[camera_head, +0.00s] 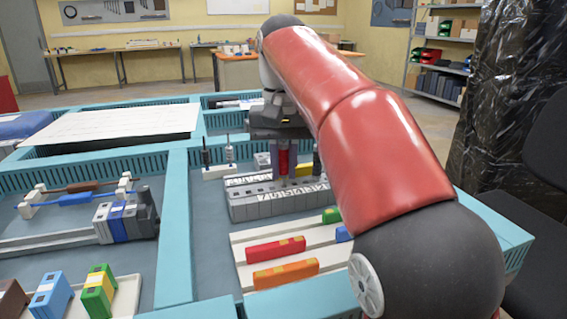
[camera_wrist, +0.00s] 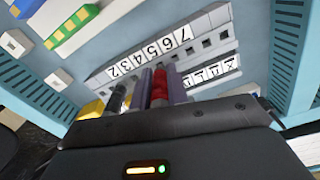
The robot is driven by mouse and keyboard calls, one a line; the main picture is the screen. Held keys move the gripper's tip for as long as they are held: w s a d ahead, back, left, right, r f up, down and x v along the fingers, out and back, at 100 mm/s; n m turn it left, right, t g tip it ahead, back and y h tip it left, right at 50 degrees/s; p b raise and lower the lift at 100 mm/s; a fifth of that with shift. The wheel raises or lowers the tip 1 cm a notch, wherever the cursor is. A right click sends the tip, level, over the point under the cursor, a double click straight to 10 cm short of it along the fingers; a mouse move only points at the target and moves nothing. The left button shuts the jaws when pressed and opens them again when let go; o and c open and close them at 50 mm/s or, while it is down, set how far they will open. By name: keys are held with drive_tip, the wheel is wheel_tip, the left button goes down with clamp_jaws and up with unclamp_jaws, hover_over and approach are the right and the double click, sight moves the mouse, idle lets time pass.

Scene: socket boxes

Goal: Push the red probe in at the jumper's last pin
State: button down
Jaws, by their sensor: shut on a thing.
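My gripper (camera_head: 283,172) is shut on the red probe (camera_head: 283,162), which stands upright between its fingers over the grey terminal block (camera_head: 245,208). In the wrist view the red probe (camera_wrist: 159,88) shows between two purple-grey fingers, with the block's white number strip (camera_wrist: 150,55) beyond. The probe's tip is hidden, so I cannot tell whether it touches the block or is in a hole. I cannot pick out the jumper for certain.
Red (camera_head: 276,250) and orange (camera_head: 286,272) pieces lie on white rails in front. Teal walls (camera_head: 176,215) divide the compartments. A grey-and-blue device (camera_head: 125,222) sits in the left compartment.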

drive_tip(key=shift+f+b, duration=0.4)
drive_tip(key=shift+f, duration=0.35)
drive_tip(key=c, duration=0.9)
unclamp_jaws()
